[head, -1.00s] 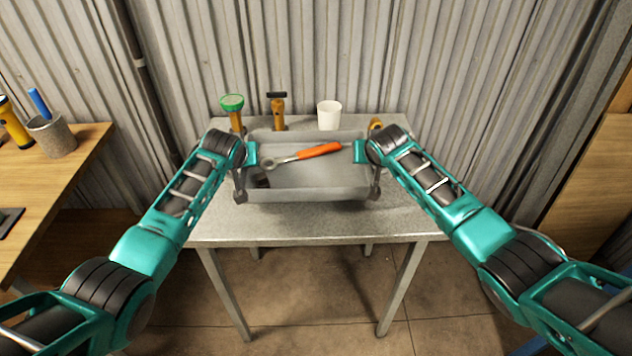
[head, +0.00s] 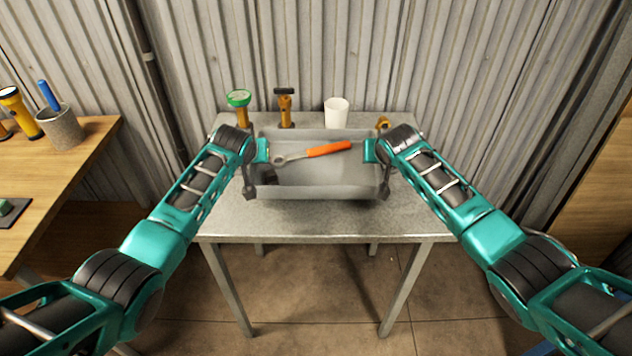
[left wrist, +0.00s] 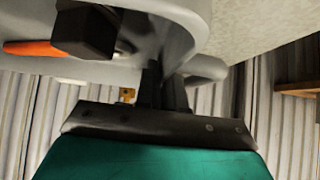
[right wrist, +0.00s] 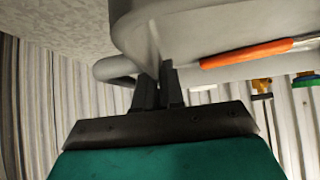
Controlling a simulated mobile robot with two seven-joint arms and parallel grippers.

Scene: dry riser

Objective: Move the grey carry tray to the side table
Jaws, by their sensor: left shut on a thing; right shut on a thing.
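The grey carry tray (head: 318,192) is at the middle of the grey table (head: 320,224) in the head view, level. I cannot tell whether it touches the tabletop. A wrench with an orange handle (head: 329,149) and a dark block (head: 268,176) lie in it. My left gripper (left wrist: 162,88) is shut on the tray's left handle (left wrist: 207,70), and my right gripper (right wrist: 158,86) is shut on its right handle (right wrist: 113,68). A wooden-topped table (head: 85,155) stands at the left; I cannot tell if it is the side table.
The left table holds a pen cup (head: 61,130) and a yellow flashlight (head: 20,115). A corrugated wall is close behind.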

